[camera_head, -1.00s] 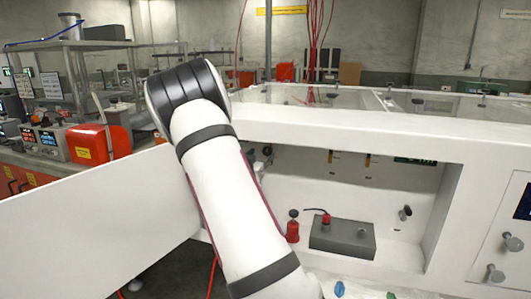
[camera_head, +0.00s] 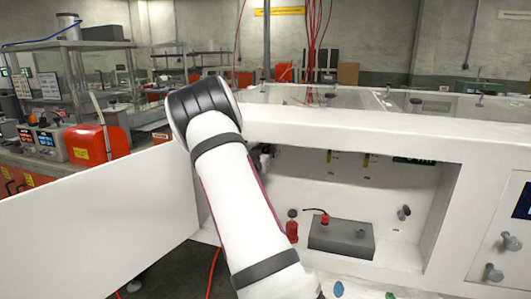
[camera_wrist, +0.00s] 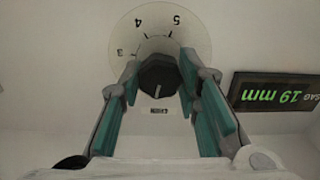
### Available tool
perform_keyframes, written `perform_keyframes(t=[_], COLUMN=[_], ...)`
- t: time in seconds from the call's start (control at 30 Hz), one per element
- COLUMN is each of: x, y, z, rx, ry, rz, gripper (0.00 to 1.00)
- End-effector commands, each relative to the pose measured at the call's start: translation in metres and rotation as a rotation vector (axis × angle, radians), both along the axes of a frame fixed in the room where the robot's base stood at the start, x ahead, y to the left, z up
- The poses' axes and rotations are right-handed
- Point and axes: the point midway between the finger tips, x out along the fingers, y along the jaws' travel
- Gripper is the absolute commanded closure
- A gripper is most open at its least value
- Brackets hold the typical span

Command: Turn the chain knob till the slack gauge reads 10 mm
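The chain knob (camera_wrist: 158,77) is dark and round, with a light pointer mark, and sits on a pale round dial (camera_wrist: 188,28) numbered 3, 4 and 5. In the wrist view the picture is upside down. The slack gauge (camera_wrist: 277,96) is a dark display with green text reading 19 mm, right of the knob. My gripper (camera_wrist: 160,68) has its two teal-padded fingers on either side of the knob, tips close to its edges. I cannot tell whether they touch it. In the head view my arm hides the knob and gripper.
A white cabinet bay (camera_head: 300,190) lies right of my arm. In it stand a grey box (camera_head: 341,239) with a red-topped part and a red bottle-like object (camera_head: 292,229). A white panel (camera_head: 90,230) extends left of my arm. A red cable (camera_head: 213,272) hangs below.

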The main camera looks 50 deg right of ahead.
Motion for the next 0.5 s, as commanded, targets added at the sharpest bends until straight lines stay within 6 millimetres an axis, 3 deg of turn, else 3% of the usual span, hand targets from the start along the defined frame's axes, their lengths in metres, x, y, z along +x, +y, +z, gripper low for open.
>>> perform_keyframes(t=[0.5], x=[-0.0005], y=[-0.0009], z=[-0.0020], rx=[0.038], ry=[-0.096], rz=[-0.002], gripper=[0.98])
